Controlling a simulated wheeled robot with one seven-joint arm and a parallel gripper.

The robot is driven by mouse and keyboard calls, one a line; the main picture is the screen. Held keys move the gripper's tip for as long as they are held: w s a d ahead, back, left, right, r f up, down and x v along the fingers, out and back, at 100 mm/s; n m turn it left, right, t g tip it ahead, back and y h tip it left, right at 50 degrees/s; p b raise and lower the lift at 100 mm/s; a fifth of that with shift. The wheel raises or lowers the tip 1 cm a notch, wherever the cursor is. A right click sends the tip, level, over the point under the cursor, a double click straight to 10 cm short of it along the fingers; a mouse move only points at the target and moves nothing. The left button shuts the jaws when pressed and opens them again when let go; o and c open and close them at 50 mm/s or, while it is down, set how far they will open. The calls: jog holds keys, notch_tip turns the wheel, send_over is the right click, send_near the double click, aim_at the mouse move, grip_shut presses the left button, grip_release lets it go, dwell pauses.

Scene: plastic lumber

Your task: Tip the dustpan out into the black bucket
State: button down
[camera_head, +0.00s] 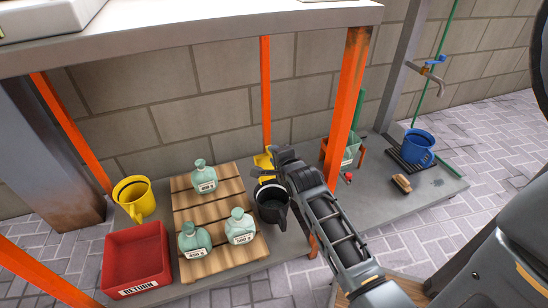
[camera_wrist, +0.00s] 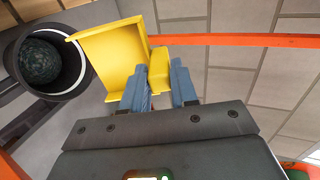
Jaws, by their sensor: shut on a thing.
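The yellow dustpan (camera_wrist: 112,52) is held by its handle in my gripper (camera_wrist: 160,84), whose blue fingers are closed around it. In the head view the dustpan (camera_head: 263,160) shows only partly, behind my wrist, just beyond the black bucket (camera_head: 272,208). In the wrist view the bucket (camera_wrist: 83,62) is beside the dustpan's tray edge, with its mouth facing the camera. A dark, speckled round surface shows inside the bucket. The visible face of the dustpan looks bare yellow. Whether the dustpan is over the bucket's mouth cannot be told.
A wooden pallet (camera_head: 207,207) with three green bottles lies left of the bucket. An orange post (camera_head: 347,100) rises right of my arm. A blue bucket (camera_head: 418,147) and brush (camera_head: 401,184) are at right.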

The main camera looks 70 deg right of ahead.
jog(key=shift+s+a+f+t+h+b, duration=0.6)
jog(key=shift+a+f+h+b, duration=0.05)
jog(key=shift+a+h, duration=0.1)
jog(key=shift+s+a+f+t+h+b, duration=0.6)
jog(key=shift+a+h, duration=0.15)
